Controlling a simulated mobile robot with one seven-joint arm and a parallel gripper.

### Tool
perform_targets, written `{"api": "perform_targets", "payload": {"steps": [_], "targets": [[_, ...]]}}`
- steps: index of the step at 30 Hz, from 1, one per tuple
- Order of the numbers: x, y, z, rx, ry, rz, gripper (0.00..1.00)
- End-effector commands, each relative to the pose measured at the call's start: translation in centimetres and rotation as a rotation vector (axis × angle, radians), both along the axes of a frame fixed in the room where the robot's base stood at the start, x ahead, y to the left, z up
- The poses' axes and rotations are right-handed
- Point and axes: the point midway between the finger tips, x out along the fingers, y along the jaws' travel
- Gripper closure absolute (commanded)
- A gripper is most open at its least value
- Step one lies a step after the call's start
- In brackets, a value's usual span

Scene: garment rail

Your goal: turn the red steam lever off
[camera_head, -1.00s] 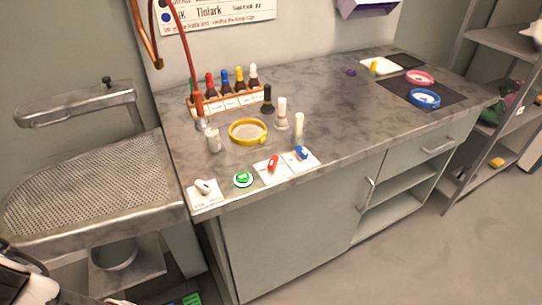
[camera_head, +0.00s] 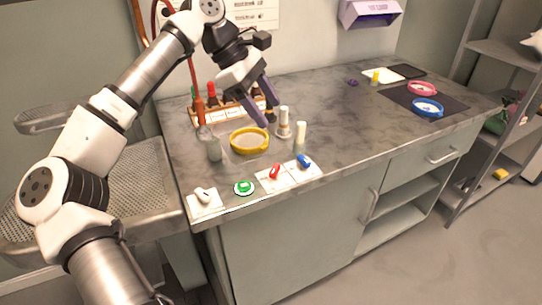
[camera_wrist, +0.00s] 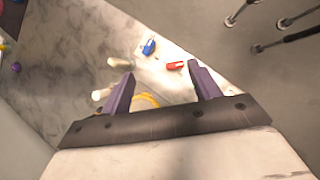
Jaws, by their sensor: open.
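The red steam lever (camera_head: 275,172) sits on a white plate near the front edge of the counter, just left of the blue lever (camera_head: 303,160). In the wrist view the red lever (camera_wrist: 175,65) lies between and beyond the fingertips, with the blue lever (camera_wrist: 149,47) to its upper left. My gripper (camera_head: 268,112) is open and empty, with dark purple fingers pointing down over the counter behind the levers, near the yellow ring. The gripper's fingers (camera_wrist: 162,80) also show spread in the wrist view. Nothing hides the red lever in the head view.
A green button (camera_head: 244,188) and a white switch (camera_head: 204,196) sit left of the red lever. A yellow-rimmed dish (camera_head: 249,141) and upright pale bottles (camera_head: 283,122) stand behind the levers.

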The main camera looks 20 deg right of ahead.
Motion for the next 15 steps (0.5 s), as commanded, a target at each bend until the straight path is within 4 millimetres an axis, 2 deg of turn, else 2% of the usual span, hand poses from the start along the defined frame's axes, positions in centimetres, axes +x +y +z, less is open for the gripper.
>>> {"api": "perform_targets", "payload": {"steps": [1, 3, 6, 11, 15], "targets": [[0.7, 1.2, -0.7, 0.072, -0.006, 0.004, 0.38], [1.3, 2.5, -1.4, 0.139, -0.007, 0.003, 0.38], [1.5, 3.3, -2.0, 0.181, -0.004, 0.002, 0.38], [1.2, 2.8, -3.6, 0.184, -0.004, 0.000, 0.38], [0.5, 2.0, -6.1, 0.182, -0.002, -0.002, 0.38]]}}
